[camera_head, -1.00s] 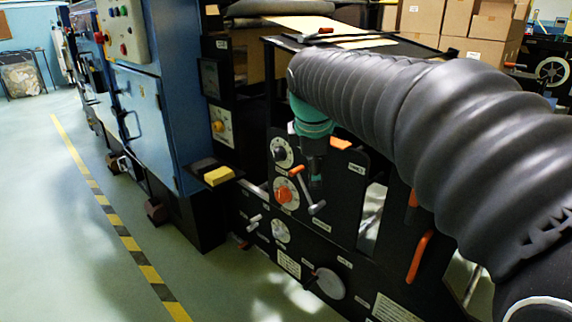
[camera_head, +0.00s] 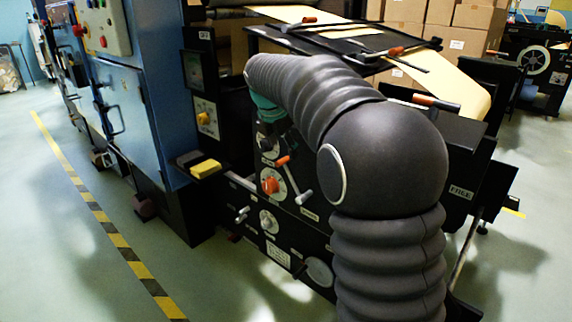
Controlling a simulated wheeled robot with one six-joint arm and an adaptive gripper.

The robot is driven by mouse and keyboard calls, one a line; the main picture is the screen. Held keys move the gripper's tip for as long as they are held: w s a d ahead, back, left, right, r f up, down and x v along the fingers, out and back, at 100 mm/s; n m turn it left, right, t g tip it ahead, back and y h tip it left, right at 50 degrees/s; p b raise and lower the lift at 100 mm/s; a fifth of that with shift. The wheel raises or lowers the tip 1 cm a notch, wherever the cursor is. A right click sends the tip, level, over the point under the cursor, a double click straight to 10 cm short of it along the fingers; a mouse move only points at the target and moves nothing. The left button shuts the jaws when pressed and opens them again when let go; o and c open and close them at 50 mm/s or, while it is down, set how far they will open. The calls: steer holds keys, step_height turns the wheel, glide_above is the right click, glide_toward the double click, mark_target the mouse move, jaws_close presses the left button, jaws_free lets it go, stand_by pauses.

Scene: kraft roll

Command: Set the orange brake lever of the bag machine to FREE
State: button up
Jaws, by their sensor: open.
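The black bag machine (camera_head: 325,272) carries several orange parts, and I cannot tell for sure which is the brake lever. A lever with an orange end (camera_head: 283,161) and a pale end slants across the front panel, beside an orange knob (camera_head: 270,185). Another orange grip (camera_head: 437,103) lies along the upper right of the machine. A label that seems to read FREE (camera_head: 461,192) is on the right side panel. My gripper (camera_head: 284,136) is mostly hidden below the teal wrist, close to the front panel and above the slanting lever. What shows of it is open and apart from the lever.
My black-sleeved arm covers the middle right of the machine. A blue cabinet (camera_head: 150,110) stands left, with a yellow block (camera_head: 206,169) on a ledge. Brown paper (camera_head: 455,90) runs over the top. Cartons (camera_head: 460,45) are behind. The floor (camera_head: 50,240) at left is clear.

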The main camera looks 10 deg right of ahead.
mark_target(286, 162)
steer(key=x, duration=0.7)
steer(key=shift+w+d+f+b, duration=0.1)
steer(key=shift+d+f+b, duration=0.05)
steer(key=shift+f+b, duration=0.15)
jaws_close()
